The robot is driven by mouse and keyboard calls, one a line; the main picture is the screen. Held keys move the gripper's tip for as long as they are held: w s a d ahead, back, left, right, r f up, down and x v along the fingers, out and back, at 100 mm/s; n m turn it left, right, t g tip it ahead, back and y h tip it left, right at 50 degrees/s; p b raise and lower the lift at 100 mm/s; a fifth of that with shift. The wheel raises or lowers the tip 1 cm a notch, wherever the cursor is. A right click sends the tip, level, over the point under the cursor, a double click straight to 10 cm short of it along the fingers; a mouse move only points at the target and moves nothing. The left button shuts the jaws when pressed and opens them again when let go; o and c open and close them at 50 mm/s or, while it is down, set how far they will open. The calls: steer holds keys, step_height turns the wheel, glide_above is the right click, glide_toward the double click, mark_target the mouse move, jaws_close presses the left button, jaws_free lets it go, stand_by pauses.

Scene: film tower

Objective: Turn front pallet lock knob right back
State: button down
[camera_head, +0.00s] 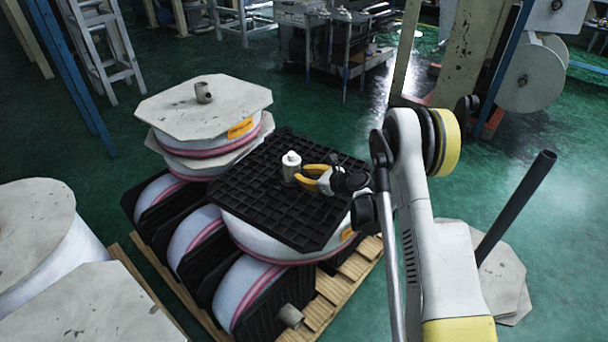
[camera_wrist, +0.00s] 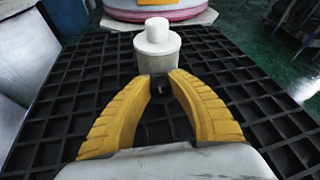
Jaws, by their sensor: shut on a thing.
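The front pallet lock knob (camera_head: 291,168) is a pale grey cylinder with a narrower white top. It stands upright on a black lattice pallet (camera_head: 265,210). In the wrist view the knob (camera_wrist: 157,48) is at the top centre, beyond the lattice pallet (camera_wrist: 60,110) near the camera. My gripper (camera_head: 301,175) reaches in from the right, just above the pallet. The knob's near base is partly hidden by the fingertips.
A film roll with an octagonal board (camera_head: 190,110) and a short grey core stands behind. More rolls lie beneath on a wooden pallet (camera_head: 330,298). Large rolls (camera_head: 35,215) stand at the left. A dark post (camera_head: 520,200) rises at the right. Green floor (camera_head: 270,95) is open behind.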

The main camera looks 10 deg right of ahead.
mark_target(303, 172)
steer(key=n+t+h, duration=0.1)
steer(key=n, duration=0.1)
steer(key=shift+a+n, duration=0.15)
steer(key=shift+n, duration=0.15)
steer(key=n+t+h, duration=0.1)
steer(key=n, duration=0.2)
steer(key=shift+t, duration=0.3)
steer(key=shift+h, duration=0.3)
steer(key=c, duration=1.2)
jaws_free()
step_height(303, 172, up, 10)
steer(key=shift+f, duration=0.1)
